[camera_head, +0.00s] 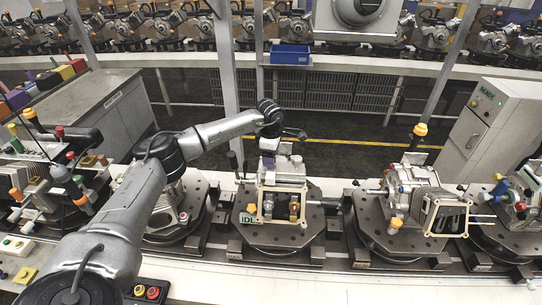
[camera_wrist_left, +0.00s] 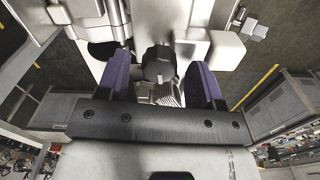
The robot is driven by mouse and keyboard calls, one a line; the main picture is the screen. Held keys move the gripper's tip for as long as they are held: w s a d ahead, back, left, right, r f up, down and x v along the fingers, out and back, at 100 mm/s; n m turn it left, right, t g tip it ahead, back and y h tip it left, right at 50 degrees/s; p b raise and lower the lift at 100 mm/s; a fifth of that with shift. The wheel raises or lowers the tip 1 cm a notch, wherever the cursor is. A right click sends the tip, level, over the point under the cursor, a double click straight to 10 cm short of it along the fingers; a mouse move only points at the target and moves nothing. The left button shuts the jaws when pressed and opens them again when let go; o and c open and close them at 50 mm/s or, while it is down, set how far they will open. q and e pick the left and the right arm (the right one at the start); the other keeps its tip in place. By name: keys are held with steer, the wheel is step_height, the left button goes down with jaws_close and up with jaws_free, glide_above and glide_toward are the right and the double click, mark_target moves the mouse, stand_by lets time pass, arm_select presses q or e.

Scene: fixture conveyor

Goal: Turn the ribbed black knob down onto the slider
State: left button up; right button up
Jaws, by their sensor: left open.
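The ribbed black knob (camera_wrist_left: 158,64) shows in the left wrist view, between the two purple fingers of my left gripper (camera_wrist_left: 160,74). The fingers are apart, with a visible gap on each side of the knob. In the head view my left gripper (camera_head: 285,133) is over the back of the middle fixture (camera_head: 250,236), above the grey casting. The knob cannot be made out there. Pale metal parts surround the knob in the wrist view; I cannot tell which is the slider or how the knob sits on it. My right gripper is not in view.
A casting with a yellow-topped post (camera_head: 421,130) stands on the fixture to the right. Another fixture (camera_head: 178,238) is to the left, under my arm. A button box (camera_head: 147,291) is at the front. A grey cabinet (camera_head: 482,130) stands behind right.

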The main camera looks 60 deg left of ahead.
arm_select(q)
step_height(320, 180, up, 14)
steer(key=b, duration=0.2)
steer(key=shift+f, duration=0.15)
stand_by(0.8)
